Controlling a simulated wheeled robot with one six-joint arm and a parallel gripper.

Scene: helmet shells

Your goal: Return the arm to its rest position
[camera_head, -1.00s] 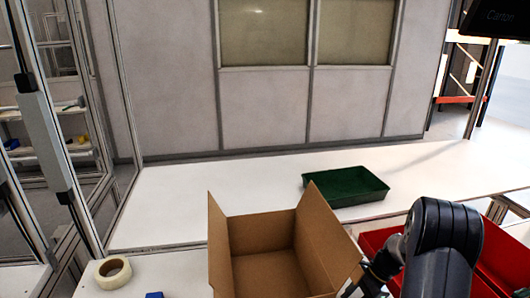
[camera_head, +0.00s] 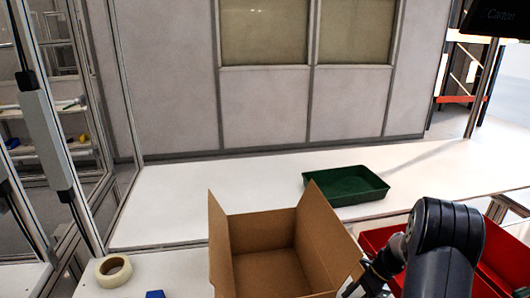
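My arm (camera_head: 440,245) is at the lower right, in front of the red bin. It reaches left toward the right flap of the cardboard box.
A green tray (camera_head: 345,186) lies empty on the white table (camera_head: 200,205) behind the box. A red bin (camera_head: 495,255) is at the right. A tape roll (camera_head: 113,270) and a blue object (camera_head: 155,294) lie at the lower left. The table's left and middle are clear.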

